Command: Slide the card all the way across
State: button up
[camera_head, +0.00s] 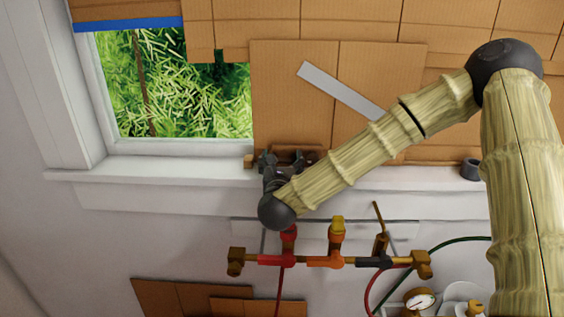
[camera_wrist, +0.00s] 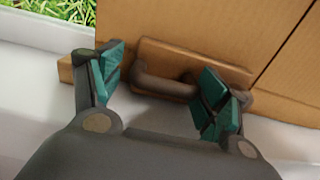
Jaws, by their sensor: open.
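The card is a brown cardboard panel (camera_head: 288,85) standing upright beside the window's right part; it also shows in the wrist view (camera_wrist: 205,28). A dark brown handle (camera_wrist: 160,86) is fixed on a small plate at its lower edge. My gripper (camera_head: 283,161) is at the sill in front of this handle. In the wrist view my gripper (camera_wrist: 162,80) is open, with one teal-padded finger on each side of the handle. I cannot tell whether the pads touch it. In the head view my gripper hides part of the handle.
The window (camera_head: 175,90) left of the card is uncovered and shows green foliage. A white sill (camera_head: 150,172) runs below. Brass pipework with valves (camera_head: 325,261) lies below my gripper. A dark cup-like piece (camera_head: 471,169) stands at right. A grey strip (camera_head: 340,90) crosses the card.

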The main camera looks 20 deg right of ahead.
jog(key=v, duration=1.2)
jog(key=shift+d, duration=0.25)
jog(key=shift+s, duration=0.25)
jog(key=shift+a, duration=0.15)
